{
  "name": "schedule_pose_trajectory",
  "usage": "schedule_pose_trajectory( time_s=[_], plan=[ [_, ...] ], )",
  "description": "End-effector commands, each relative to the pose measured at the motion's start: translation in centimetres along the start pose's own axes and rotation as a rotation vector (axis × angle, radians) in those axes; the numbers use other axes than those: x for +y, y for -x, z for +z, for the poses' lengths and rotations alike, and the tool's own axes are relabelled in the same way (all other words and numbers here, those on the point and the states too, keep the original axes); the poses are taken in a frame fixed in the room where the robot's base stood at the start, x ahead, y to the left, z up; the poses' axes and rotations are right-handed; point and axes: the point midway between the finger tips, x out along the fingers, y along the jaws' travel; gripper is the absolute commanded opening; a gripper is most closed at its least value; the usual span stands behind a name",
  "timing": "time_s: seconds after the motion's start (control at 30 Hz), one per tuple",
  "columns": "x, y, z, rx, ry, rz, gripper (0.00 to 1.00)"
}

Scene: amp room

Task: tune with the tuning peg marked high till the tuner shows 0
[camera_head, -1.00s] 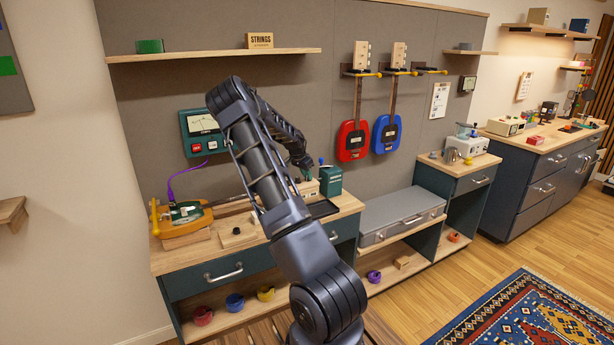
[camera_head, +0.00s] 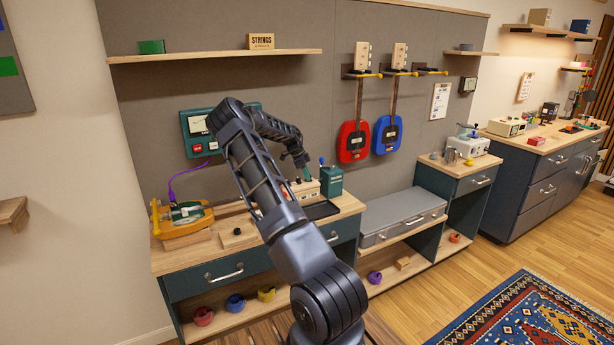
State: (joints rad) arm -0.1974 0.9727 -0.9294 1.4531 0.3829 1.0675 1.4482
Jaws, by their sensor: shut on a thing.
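An orange-yellow instrument (camera_head: 186,222) lies on the left workbench, its neck running right, behind my arm, to a pale headstock (camera_head: 306,189). My gripper (camera_head: 306,175) is at the headstock, pointing down, and is shut on a tuning peg there. The peg is too small and covered to read its mark. The green tuner (camera_head: 190,136) hangs on the grey wall panel above the instrument. My arm hides much of its display, so the reading cannot be told. A purple cable (camera_head: 172,180) runs from near the tuner to the instrument.
A dark green box (camera_head: 331,181) stands just right of the headstock. A black tray (camera_head: 320,210) and a small wooden block (camera_head: 238,234) lie in front. A red instrument (camera_head: 352,142) and a blue one (camera_head: 386,134) hang on the wall.

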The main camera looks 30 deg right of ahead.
Motion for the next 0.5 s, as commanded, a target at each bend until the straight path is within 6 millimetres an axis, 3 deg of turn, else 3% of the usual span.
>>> schedule_pose_trajectory(
  time_s=[0.5],
  plan=[
    [-0.10,0.04,0.11,-0.005,-0.088,0.036,0.00]
  ],
)
